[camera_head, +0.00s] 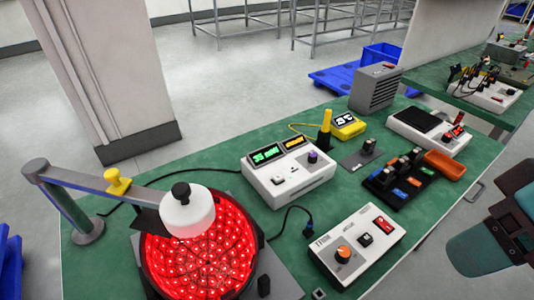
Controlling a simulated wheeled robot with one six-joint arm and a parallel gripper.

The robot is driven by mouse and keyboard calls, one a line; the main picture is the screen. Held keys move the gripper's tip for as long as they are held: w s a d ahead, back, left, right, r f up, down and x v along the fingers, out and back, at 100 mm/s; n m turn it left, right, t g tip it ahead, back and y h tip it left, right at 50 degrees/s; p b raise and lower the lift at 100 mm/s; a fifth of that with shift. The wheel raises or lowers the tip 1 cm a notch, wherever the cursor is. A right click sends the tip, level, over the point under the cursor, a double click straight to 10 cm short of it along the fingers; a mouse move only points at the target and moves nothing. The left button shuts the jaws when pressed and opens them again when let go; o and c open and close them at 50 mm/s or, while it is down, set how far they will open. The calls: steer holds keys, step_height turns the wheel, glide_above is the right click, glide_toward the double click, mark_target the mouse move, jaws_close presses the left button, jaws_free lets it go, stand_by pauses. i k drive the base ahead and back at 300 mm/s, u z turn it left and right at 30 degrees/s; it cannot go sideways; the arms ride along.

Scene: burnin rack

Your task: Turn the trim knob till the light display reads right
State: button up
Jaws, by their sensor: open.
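A white control box (358,245) stands at the front right of the green bench. It carries an orange round knob (343,254) with a light mark on top, a small black switch (365,239) and a red part (383,224). The lettering beside the knob is too small to read surely. A white meter box (290,180) stands behind it to the left, with a green lit display (267,155) and an orange lit display (293,143). Their readings are not clear.
A round panel of red lights (230,240) glows at front left, under a white cylinder (187,212) on a grey arm. A black rack (398,178), an orange tray (444,165) and a yellow meter (347,126) stand further back.

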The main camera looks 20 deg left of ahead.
mark_target(343, 255)
steer(key=u, duration=0.2)
steer(key=k, duration=0.6)
steer(key=u, duration=0.6)
steer(key=k, duration=0.6)
steer(key=z, duration=0.35)
steer(key=i, duration=0.75)
steer(key=u, duration=0.1)
